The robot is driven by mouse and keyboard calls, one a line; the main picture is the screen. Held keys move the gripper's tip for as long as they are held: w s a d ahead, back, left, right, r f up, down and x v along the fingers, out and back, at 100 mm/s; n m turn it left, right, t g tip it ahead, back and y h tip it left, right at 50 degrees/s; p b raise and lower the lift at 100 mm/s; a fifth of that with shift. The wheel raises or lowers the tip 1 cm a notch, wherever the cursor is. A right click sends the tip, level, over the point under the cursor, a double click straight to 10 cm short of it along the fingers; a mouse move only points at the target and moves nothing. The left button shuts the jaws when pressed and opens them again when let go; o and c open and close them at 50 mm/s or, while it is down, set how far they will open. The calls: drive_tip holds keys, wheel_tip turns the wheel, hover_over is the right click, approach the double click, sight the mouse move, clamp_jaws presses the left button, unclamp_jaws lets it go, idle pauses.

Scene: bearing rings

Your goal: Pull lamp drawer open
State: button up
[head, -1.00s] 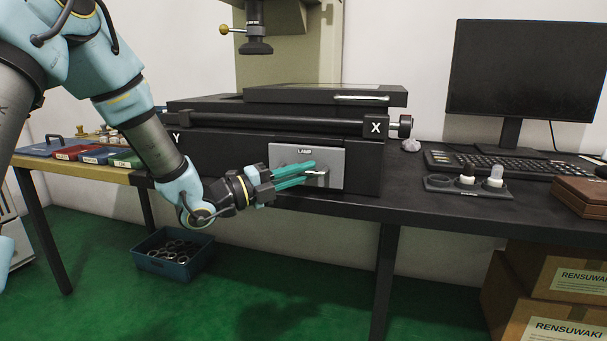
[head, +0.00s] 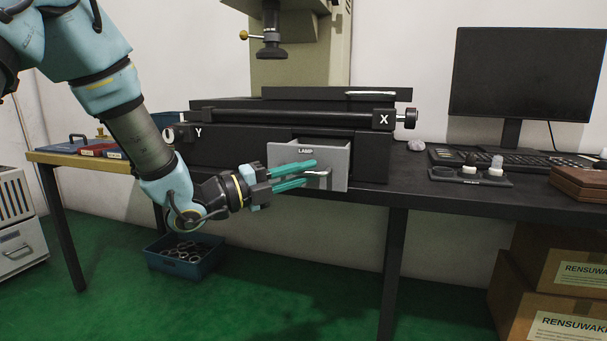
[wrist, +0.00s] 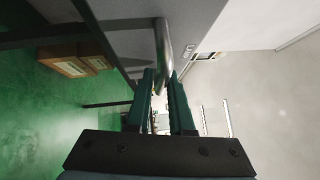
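The lamp drawer (head: 285,155) is a grey front marked "LAMP" in the black base of the measuring machine. It stands partly out, with a dark gap behind its top edge. Its metal bar handle (head: 322,173) sticks out from the front. My gripper (head: 312,173) has teal fingers at the drawer front, one on each side of the handle. In the wrist view the handle (wrist: 162,45) runs between the fingertips (wrist: 162,78), which look closed against it. The drawer's inside is hidden from both views.
The black machine base (head: 230,148) sits on a dark table (head: 415,200). A blue bin of rings (head: 205,265) stands on the green floor below my forearm. Cardboard boxes (head: 530,265) are under the table at right. Floor in front of the table is clear.

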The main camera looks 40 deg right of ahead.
drive_tip(key=o, duration=0.3)
drive_tip(key=shift+o, duration=0.2)
drive_tip(key=v, duration=1)
drive_tip(key=shift+a, duration=0.4)
